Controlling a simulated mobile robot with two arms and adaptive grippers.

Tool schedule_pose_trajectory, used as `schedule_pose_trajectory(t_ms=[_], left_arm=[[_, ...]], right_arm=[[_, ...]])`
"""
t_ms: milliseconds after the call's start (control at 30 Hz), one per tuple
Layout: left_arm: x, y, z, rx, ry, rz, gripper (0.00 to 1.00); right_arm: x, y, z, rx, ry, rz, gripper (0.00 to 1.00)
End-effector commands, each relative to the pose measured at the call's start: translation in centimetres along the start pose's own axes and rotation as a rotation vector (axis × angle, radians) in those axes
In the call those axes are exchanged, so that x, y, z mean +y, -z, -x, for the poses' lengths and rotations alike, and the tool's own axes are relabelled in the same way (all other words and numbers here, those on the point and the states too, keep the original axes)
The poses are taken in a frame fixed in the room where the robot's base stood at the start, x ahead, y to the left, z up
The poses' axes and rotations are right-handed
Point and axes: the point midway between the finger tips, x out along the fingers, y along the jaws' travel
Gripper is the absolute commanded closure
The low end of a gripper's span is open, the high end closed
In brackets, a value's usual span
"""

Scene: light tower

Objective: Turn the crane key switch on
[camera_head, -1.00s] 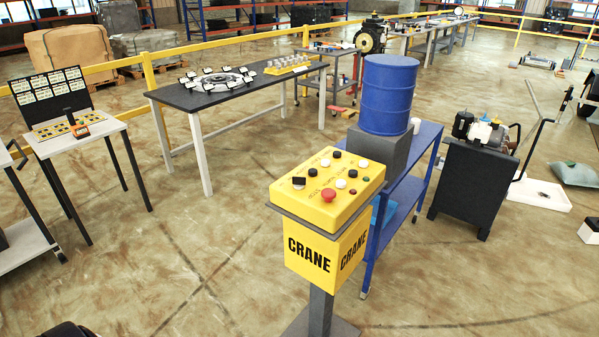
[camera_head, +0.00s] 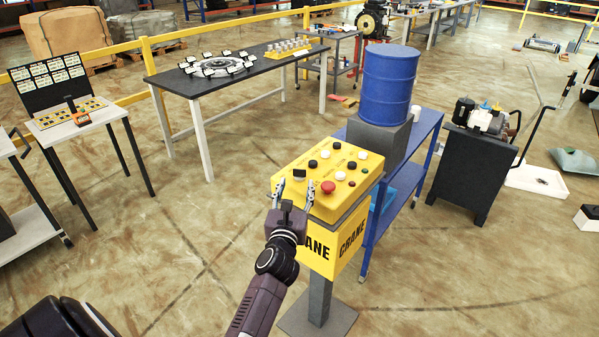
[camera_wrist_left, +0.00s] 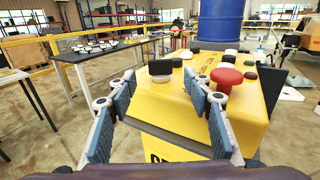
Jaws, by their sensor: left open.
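The yellow crane control box (camera_head: 325,205) stands on a grey post, with "CRANE" on its sides and several black and white knobs, a red button and small lights on its sloped top. A key switch (camera_head: 299,174), a black handle on a white base, sits at the near left corner of that top. In the left wrist view the key switch (camera_wrist_left: 160,77) shows ahead, in the gap between the fingers. My left gripper (camera_head: 293,191) is open and empty at the box's near left edge, just short of the switch. My right gripper is not in view.
A blue drum (camera_head: 388,85) on a grey block stands on the blue cart (camera_head: 428,126) right behind the box. A dark-topped table (camera_head: 210,84) stands behind left, and a small white table (camera_head: 75,128) at the far left. The floor left of the box is clear.

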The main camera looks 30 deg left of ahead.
Motion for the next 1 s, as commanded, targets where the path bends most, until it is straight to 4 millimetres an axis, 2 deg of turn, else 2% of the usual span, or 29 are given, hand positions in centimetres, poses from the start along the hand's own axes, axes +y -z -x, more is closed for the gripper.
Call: schedule_pose_trajectory(t_ms=[300, 500, 867, 1000], left_arm=[[-0.1, -0.2, -4.7, -0.003, 0.001, -0.002, 0.54], [0.0, -0.1, -6.7, -0.003, 0.001, -0.004, 0.54], [0.0, -0.1, -7.2, -0.002, 0.002, -0.005, 0.54], [0.0, -0.1, -7.2, -0.002, 0.002, -0.005, 0.68]], right_arm=[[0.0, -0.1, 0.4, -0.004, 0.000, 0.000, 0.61], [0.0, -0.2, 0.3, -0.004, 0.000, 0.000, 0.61], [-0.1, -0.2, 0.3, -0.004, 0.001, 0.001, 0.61], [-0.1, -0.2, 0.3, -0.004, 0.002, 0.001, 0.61]])
